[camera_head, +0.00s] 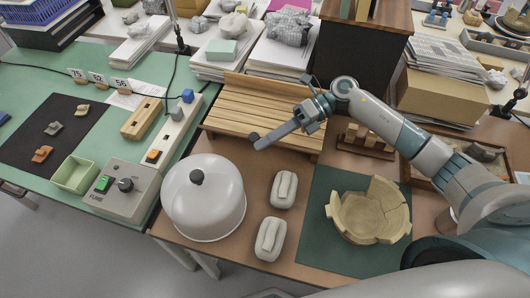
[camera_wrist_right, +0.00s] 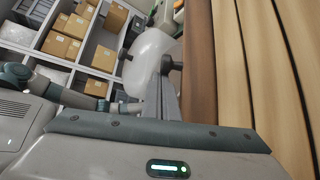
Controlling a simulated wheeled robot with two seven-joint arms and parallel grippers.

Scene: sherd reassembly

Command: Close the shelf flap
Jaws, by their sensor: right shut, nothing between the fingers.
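The shelf flap appears to be the slatted wooden panel (camera_head: 250,105) at the back of the brown table, lying open with its front edge towards me. A dark round knob (camera_head: 253,136) shows at its front edge. In the right wrist view, slats (camera_wrist_right: 265,70) fill the right side and the knob (camera_wrist_right: 168,63) shows at the fingertips. My right gripper (camera_head: 260,144) is shut and empty, its fingers reaching left across the front edge beside the knob. I cannot tell whether they touch it. My left gripper is not in view.
A white dome (camera_head: 204,198) stands in front of the flap's left part. Two pale rounded blocks (camera_head: 284,189) (camera_head: 270,239) and a partly assembled bowl (camera_head: 370,212) on a dark green mat (camera_head: 318,235) lie nearer. A wooden rack (camera_head: 365,141) stands right of the flap.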

